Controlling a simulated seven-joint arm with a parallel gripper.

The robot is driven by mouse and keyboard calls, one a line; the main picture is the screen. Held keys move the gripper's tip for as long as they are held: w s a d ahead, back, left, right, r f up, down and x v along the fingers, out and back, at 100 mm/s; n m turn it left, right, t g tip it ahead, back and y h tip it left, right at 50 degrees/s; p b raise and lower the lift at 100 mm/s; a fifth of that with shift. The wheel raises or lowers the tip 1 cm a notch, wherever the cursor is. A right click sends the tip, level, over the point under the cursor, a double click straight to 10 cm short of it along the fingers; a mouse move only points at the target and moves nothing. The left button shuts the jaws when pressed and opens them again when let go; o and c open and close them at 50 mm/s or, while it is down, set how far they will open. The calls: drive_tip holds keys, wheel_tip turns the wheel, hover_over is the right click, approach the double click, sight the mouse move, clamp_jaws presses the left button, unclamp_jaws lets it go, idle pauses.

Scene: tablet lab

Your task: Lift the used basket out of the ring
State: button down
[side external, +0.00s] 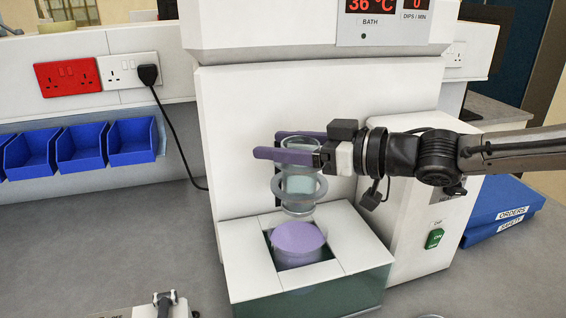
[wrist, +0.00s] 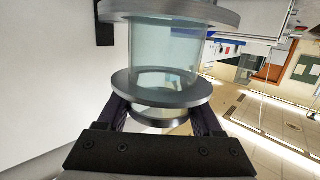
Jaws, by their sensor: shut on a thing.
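The used basket (side external: 301,162) is a clear upright cylinder with a wider rim at its top. A grey ring (side external: 277,187) surrounds its lower part, and a clear end shows just below the ring. My gripper (side external: 290,145) comes in from the right, level, with its purple fingers shut on the basket's upper end. In the wrist view, which looks upside down, the basket (wrist: 165,50) stands between a near grey disc (wrist: 122,88) and a far one, with my fingers (wrist: 160,118) on both sides of its end. The exact finger contact is partly hidden.
A purple-topped vessel (side external: 298,237) sits in the bath's opening directly below. The white machine panel (side external: 240,130) stands close behind. Blue bins (side external: 80,147) hang at the left, and a white box with a green switch (side external: 434,239) stands at right.

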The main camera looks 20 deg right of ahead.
drive_tip(key=shift+r, duration=7)
